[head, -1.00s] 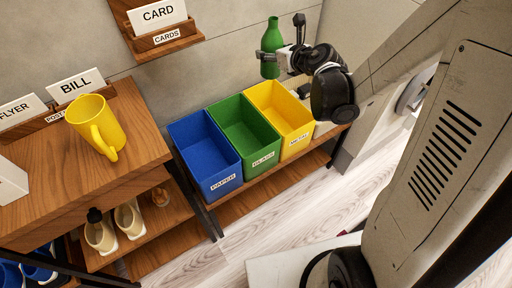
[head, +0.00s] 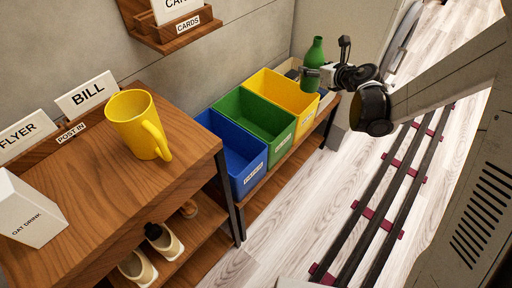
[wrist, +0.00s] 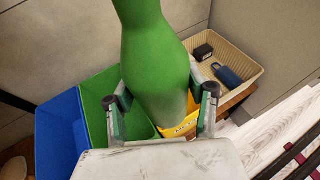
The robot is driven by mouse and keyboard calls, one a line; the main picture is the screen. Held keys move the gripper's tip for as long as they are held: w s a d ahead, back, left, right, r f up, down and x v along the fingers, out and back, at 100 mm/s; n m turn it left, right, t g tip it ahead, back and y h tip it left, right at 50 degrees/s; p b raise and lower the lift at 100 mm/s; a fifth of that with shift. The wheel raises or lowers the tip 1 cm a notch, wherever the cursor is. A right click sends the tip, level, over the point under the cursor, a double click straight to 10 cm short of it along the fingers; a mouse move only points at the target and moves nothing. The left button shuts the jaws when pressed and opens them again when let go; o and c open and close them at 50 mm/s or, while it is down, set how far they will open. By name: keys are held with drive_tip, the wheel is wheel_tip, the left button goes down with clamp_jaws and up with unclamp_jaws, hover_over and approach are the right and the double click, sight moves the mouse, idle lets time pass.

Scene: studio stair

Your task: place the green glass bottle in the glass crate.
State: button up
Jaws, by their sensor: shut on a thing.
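The green glass bottle (head: 315,54) is upright in my gripper (head: 318,75), raised above the crates near the back of the yellow one. My gripper is shut on its body; the bottle also fills the middle of the wrist view (wrist: 152,55) between the two fingers (wrist: 163,98). The glass crate is the green open box (head: 276,152) in the middle of the row, and no contents show in it. In the wrist view the green crate (wrist: 96,100) lies below and left of the bottle, partly hidden by it and the gripper.
A blue paper crate (head: 251,178) stands left of the green one and a yellow metal crate (head: 307,116) right of it. A beige basket (wrist: 258,70) holding dark items is beyond the yellow crate. A table with a yellow mug (head: 132,122) and an oat drink carton (head: 32,215) is nearer.

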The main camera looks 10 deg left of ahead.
drive_tip(key=a+f+n+g+y+b, duration=0.1)
drive_tip(key=a+f+n+g+b, duration=0.1)
drive_tip(key=a+f, duration=0.5)
drive_tip(key=a+f+n+g+y+b, duration=0.1)
drive_tip(key=a+f+y+b, duration=0.1)
drive_tip(key=a, duration=0.9)
drive_tip(key=a+f+n+g+y+b, duration=0.1)
drive_tip(key=a+f+n+g+b, duration=0.1)
drive_tip(key=a+f, duration=0.5)
wheel_tip(320, 180, down, 8)
drive_tip(key=a+b, duration=0.2)
drive_tip(key=b, duration=0.1)
drive_tip(key=shift+b, duration=0.35)
drive_tip(key=shift+f+b, duration=0.4)
drive_tip(key=shift+b, duration=0.05)
drive_tip(key=shift+f, duration=0.15)
